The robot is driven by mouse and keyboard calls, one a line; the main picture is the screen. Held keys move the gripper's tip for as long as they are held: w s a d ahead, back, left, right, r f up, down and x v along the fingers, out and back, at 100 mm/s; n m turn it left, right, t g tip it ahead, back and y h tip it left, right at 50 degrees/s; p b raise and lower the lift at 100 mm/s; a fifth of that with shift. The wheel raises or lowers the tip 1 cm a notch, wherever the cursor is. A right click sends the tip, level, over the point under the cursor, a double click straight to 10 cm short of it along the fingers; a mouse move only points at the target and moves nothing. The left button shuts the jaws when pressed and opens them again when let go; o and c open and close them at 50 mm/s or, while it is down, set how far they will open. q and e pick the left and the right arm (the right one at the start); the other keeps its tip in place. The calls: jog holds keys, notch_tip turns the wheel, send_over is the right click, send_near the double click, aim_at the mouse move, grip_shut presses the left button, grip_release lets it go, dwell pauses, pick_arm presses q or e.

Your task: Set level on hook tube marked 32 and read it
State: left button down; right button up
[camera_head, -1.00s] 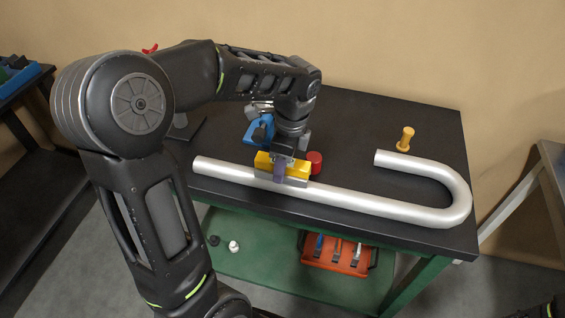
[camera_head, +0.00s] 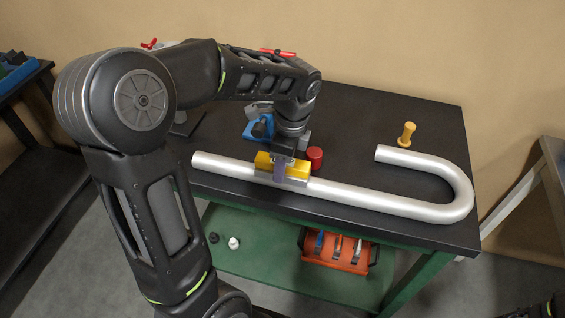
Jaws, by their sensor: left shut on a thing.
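The silver hook tube (camera_head: 380,202) lies along the front of the dark bench, its bend at the right curling back to a short open end. No mark 32 can be read on it from here. A yellow and grey level (camera_head: 267,160) sits on the tube's straight part, left of its middle, and appears to touch it. My left gripper (camera_head: 281,168) is above the level and shut on it, its finger crossing the level's front. The level's vial cannot be made out. My right gripper is not in view.
A red cylinder (camera_head: 315,157) stands close to the right of the level. A yellow peg (camera_head: 407,134) stands behind the hook's end. A blue object (camera_head: 256,128) lies behind my gripper. An orange tool tote (camera_head: 337,250) is on the green lower shelf (camera_head: 270,268).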

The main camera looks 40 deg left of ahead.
pick_arm(q)
jog(key=shift+f, duration=0.25)
jog(key=c, duration=0.7)
grip_release()
jog(key=r, duration=0.5)
jog(key=d+r, duration=0.1)
jog(key=r, duration=0.1)
jog(key=shift+w+r+b, duration=0.15)
jog(key=shift+r+b, duration=0.2)
jog(key=shift+r, duration=0.05)
